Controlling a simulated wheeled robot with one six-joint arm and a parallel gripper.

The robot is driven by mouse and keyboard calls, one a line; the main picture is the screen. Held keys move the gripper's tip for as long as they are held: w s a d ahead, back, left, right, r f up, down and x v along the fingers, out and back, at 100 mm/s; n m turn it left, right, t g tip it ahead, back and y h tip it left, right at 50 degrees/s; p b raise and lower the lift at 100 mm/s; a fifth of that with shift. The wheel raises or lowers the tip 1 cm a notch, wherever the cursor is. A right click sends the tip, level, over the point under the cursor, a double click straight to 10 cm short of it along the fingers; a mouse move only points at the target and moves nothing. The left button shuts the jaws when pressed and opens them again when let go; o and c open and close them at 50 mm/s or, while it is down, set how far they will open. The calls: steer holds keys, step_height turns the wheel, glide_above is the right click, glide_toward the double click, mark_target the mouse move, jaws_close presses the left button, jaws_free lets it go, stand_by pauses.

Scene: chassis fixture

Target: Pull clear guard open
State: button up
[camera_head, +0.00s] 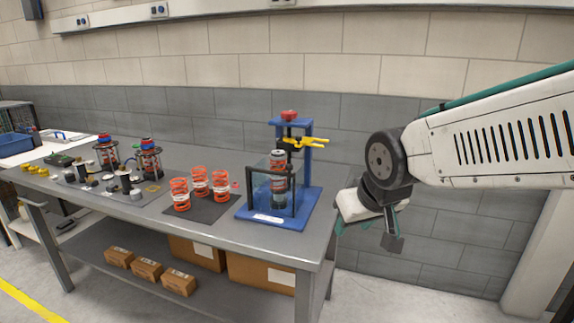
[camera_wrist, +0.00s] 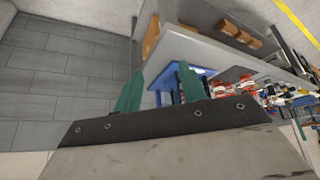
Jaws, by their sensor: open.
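A blue fixture (camera_head: 302,216) stands near the right end of the grey workbench. Its clear guard (camera_head: 262,190), with a dark frame, stands upright at the front, before a grey and red cylinder (camera_head: 278,172). Yellow clamp handles (camera_head: 308,142) and a red knob (camera_head: 289,115) sit on the blue post above. My gripper (camera_head: 345,226) is off the bench's right end, apart from the fixture and lower than its top. In the wrist view, the two green fingers (camera_wrist: 158,92) stand apart with nothing between them. Part of the blue fixture (camera_wrist: 196,74) shows behind them.
Orange springs (camera_head: 200,183) stand on a dark mat left of the fixture. Several shock assemblies and small parts lie farther left on the workbench (camera_head: 165,226). Cardboard boxes (camera_head: 262,275) are on the shelf below. A brick wall (camera_head: 345,130) runs behind. Floor right of the bench is clear.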

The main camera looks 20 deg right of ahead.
steer(key=w+t, duration=0.5)
steer(key=w, duration=1)
steer(key=n+t+y, duration=0.2)
steer(key=t+y, duration=0.1)
steer(key=t, duration=0.4)
glide_toward(291, 167)
steer(key=w, duration=0.5)
steer(key=w+a, duration=0.1)
steer(key=w, duration=0.5)
steer(key=shift+a+r, duration=0.15)
steer(key=shift+a, duration=0.15)
jaws_close()
